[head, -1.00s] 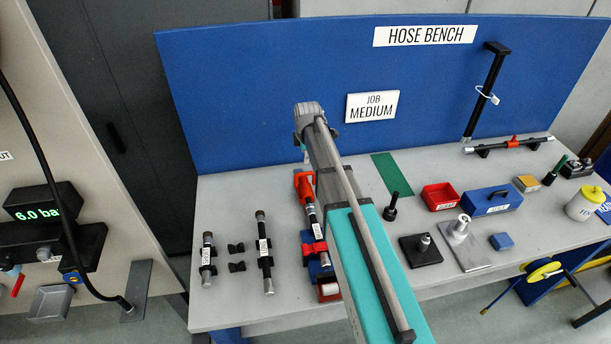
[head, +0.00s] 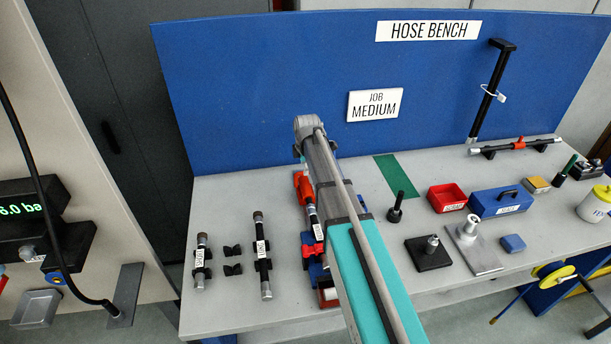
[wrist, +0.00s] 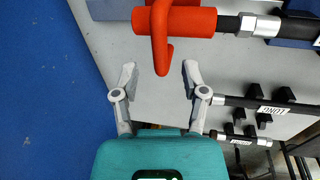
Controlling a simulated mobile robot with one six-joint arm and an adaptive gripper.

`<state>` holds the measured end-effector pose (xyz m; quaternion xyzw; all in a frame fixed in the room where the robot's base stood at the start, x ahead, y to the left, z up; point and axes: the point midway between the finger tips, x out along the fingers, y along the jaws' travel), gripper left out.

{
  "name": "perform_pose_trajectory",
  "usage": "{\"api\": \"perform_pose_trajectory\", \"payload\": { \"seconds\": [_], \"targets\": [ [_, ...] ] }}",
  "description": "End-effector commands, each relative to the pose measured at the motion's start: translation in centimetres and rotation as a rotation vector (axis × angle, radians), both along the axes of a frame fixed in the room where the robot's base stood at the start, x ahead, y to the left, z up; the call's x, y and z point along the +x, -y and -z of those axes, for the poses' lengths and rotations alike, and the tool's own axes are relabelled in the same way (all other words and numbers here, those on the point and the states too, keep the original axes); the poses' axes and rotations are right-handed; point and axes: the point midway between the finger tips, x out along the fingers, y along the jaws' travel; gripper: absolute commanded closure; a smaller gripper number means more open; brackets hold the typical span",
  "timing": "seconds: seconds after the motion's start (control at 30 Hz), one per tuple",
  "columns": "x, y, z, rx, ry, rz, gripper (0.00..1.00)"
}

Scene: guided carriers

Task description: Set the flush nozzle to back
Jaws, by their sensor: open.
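A red-orange cylindrical fitting with a curved lever (wrist: 160,45) shows at the top of the wrist view; I cannot tell for sure that it is the flush nozzle. It joins a black hose with silver ends (wrist: 245,24). In the head view the red-orange fitting (head: 303,187) is at the bench's middle, partly hidden by my arm. My gripper (wrist: 159,70) is open and empty. The lever's end hangs in the picture between its two fingertips, with gaps on both sides; whether they are at the same height is unclear. In the head view the fingers are mostly hidden.
Hoses marked long (head: 262,255) and short (head: 200,262) lie left on the bench (head: 225,195). A blue back panel (head: 250,85) stands behind. A black upright piece (head: 396,208), a red bin (head: 447,198) and a blue box (head: 495,203) stand to the right.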

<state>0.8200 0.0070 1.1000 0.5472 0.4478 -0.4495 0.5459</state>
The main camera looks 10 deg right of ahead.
Motion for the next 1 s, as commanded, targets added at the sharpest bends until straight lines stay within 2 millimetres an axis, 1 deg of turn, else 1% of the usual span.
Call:
{"api": "perform_pose_trajectory", "payload": {
  "seconds": [0.03,0.3,0.5,0.83,0.87,1.0],
  "targets": [
    [0.1,0.0,0.8,0.000,0.000,0.000,0.43],
    [0.4,0.1,2.3,0.000,0.000,0.001,0.43],
    [0.5,0.1,2.7,0.000,0.000,0.001,0.43],
    [0.5,0.1,2.7,0.000,0.000,0.001,0.43],
    [0.5,0.1,2.7,0.000,0.000,0.001,0.47],
    [0.5,0.1,2.7,0.000,0.000,0.002,0.73]
  ]
}}
